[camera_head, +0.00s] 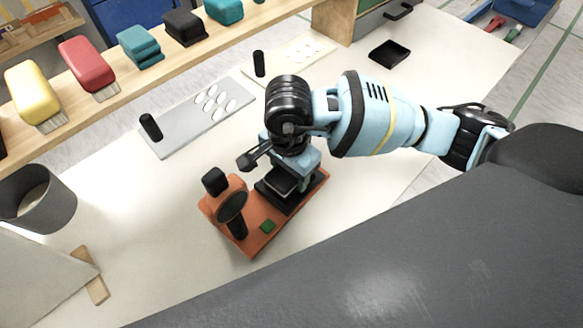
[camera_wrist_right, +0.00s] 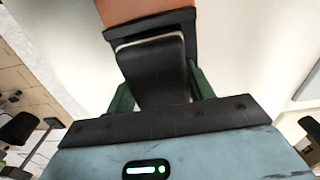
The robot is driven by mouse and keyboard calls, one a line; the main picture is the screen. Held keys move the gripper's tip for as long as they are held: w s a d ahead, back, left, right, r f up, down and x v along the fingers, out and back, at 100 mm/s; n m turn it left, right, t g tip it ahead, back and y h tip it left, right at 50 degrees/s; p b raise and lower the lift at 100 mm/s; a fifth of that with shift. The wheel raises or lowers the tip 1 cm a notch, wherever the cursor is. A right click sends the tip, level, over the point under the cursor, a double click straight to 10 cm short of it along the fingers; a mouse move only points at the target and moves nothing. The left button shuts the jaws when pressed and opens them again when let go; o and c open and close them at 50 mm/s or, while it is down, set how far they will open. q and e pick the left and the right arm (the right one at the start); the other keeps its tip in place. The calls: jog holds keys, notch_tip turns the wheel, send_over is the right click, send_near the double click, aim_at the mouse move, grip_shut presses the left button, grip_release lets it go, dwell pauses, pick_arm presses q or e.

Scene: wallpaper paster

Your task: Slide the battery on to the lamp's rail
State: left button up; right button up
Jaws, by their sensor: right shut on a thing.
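The lamp (camera_head: 252,235) has an orange base with a black head and a green button, and lies on the pale worktop. A black rail (camera_head: 290,204) is on the right part of its base. My right gripper (camera_head: 288,172) points down over the rail and is shut on the dark battery (camera_head: 281,183). In the right wrist view the battery (camera_wrist_right: 155,75) is between the green fingers, its far end at the black rail (camera_wrist_right: 150,22). I cannot tell how far it is engaged. My left gripper is not in view.
A grey plate (camera_head: 195,120) with white ovals and a cream plate (camera_head: 300,50) lie behind the lamp. A grey cup (camera_head: 40,200) stands at the left edge. A wooden shelf (camera_head: 150,80) holds coloured brushes. A small black tray (camera_head: 389,54) is at the back right.

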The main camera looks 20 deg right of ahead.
jog(key=o, duration=1.6)
notch_tip(320, 180, up, 6)
jog(key=shift+r, duration=0.2)
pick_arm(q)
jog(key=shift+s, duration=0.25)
pick_arm(e)
jog(key=shift+r, duration=0.75)
jog(key=shift+s+f, duration=0.1)
